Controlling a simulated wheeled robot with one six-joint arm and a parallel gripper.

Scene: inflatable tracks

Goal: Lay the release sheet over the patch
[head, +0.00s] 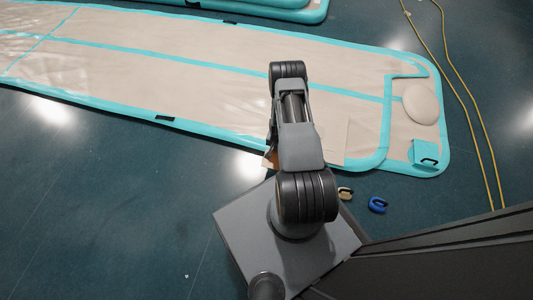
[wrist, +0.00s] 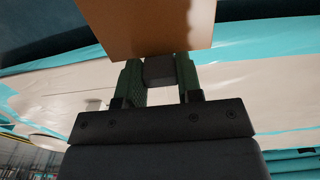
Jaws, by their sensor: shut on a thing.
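In the wrist view, my gripper (wrist: 160,75) has its two dark green fingers shut on a grey block. The block sits against the brown release sheet (wrist: 150,28), which extends beyond the fingertips. In the head view only an orange-brown corner of the sheet (head: 270,160) shows left of my arm, near the track's front edge; the arm hides the gripper. A faint pale square on the beige track (head: 334,135), right of my arm, may be the patch; it is too faint to be sure. The sheet is apart from that square.
The long beige inflatable track (head: 130,68) has teal borders. A blue object (head: 378,204) and a tan one (head: 345,193) lie on the floor. Yellow cords (head: 465,100) run at right.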

